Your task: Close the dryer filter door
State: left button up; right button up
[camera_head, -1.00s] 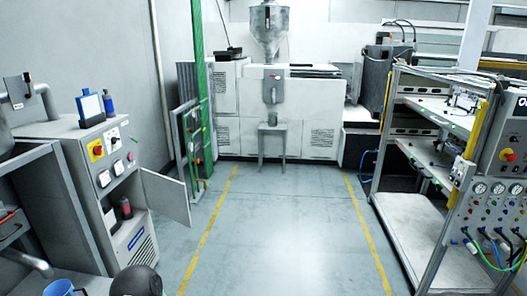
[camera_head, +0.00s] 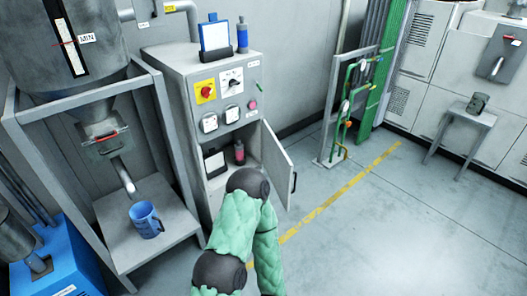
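The grey dryer cabinet (camera_head: 188,85) stands left of centre, with a red knob on a yellow plate, gauges and switches on its front. Its filter door (camera_head: 277,160) stands open, swung out to the right of the lower compartment. The door has a small dark handle (camera_head: 294,182) near its free edge. Inside the compartment are a dark-framed white item (camera_head: 214,163) and a dark bottle with a pinkish top (camera_head: 239,153). One of my green-sleeved arms rises from the bottom centre and covers the compartment's lower part. Neither gripper shows.
A metal frame with a hopper stands at left, with a blue mug (camera_head: 145,220) on its shelf (camera_head: 158,190). A blue machine (camera_head: 60,265) is at lower left. Green pipes (camera_head: 350,110) and a small table (camera_head: 468,118) stand behind. The floor right of the door is clear.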

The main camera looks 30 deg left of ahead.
aim_at(278, 166)
jog(key=i+l+u, duration=0.2)
jog(key=i+u, duration=0.2)
jog(key=i+l+u, duration=0.25)
jog(key=u, duration=0.2)
jog(key=i+l+u, duration=0.25)
jog(key=l+u, duration=0.15)
jog(key=i+l+u, duration=0.2)
jog(key=l+u, duration=0.65)
jog(key=l, duration=0.2)
jog(key=i, duration=0.1)
